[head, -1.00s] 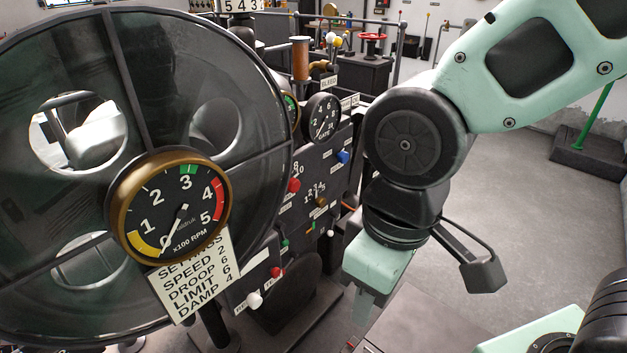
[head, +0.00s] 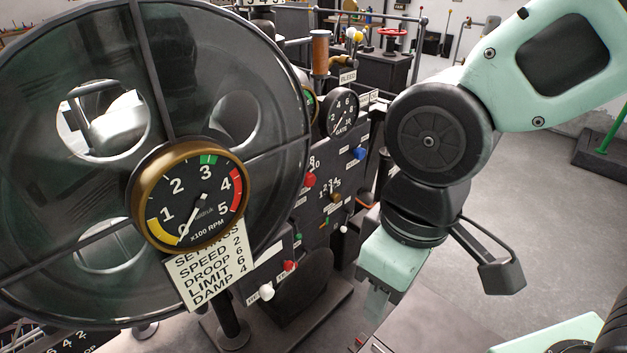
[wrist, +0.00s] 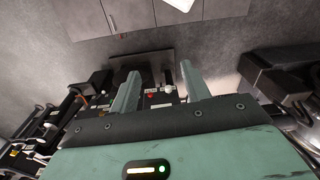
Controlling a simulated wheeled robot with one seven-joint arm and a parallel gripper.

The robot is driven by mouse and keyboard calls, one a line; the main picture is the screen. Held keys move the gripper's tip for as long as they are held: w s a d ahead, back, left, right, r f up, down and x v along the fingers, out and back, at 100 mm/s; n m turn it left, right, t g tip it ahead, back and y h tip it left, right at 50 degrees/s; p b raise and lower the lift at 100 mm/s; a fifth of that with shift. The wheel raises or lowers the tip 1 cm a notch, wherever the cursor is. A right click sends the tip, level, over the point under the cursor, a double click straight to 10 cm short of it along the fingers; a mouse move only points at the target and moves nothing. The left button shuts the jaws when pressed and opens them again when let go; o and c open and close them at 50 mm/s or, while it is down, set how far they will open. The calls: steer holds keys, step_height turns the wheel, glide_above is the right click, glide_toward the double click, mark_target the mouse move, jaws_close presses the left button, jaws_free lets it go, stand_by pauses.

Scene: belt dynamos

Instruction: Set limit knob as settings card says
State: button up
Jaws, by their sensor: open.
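The settings card (head: 210,268) hangs below a brass-rimmed RPM gauge (head: 190,197) in the head view. It reads SPEED 2, DROOP 6, LIMIT 6, DAMP 4. A dark panel to its right carries a red knob (head: 310,179), a blue knob (head: 360,153) and a brown knob (head: 336,197) by a numbered scale. Lower are another red knob (head: 289,266) and a white knob (head: 266,292). The small labels are unreadable, so I cannot tell which is the limit knob. My gripper (wrist: 160,80) is open and empty, pointing down, right of the panel and apart from it.
A large dark wheel (head: 60,200) with round holes fills the left of the head view, partly covering the panel. A GATE gauge (head: 343,112) sits at the panel's top. Grey floor (head: 545,215) is clear at the right. A green post (head: 608,118) stands far right.

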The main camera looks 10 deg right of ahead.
steer(key=shift+o, duration=0.5)
steer(key=w+f+m+t+y+b, duration=0.1)
steer(key=w+f+t+b, duration=0.1)
steer(key=w+f+b, duration=0.4)
steer(key=w+f, duration=0.1)
steer(key=w, duration=0.1)
steer(key=shift+w+d+t+b, duration=0.3)
steer(key=shift+d+b, duration=0.05)
steer(key=shift+b, duration=0.05)
steer(key=t+y+b, duration=0.8)
steer(key=t+b, duration=0.4)
steer(key=b, duration=1.7)
glide_toward(311, 182)
steer(key=b+x, duration=0.4)
steer(key=x, duration=0.4)
steer(key=shift+w+a, duration=0.1)
steer(key=shift+w, duration=0.2)
steer(key=c, duration=1)
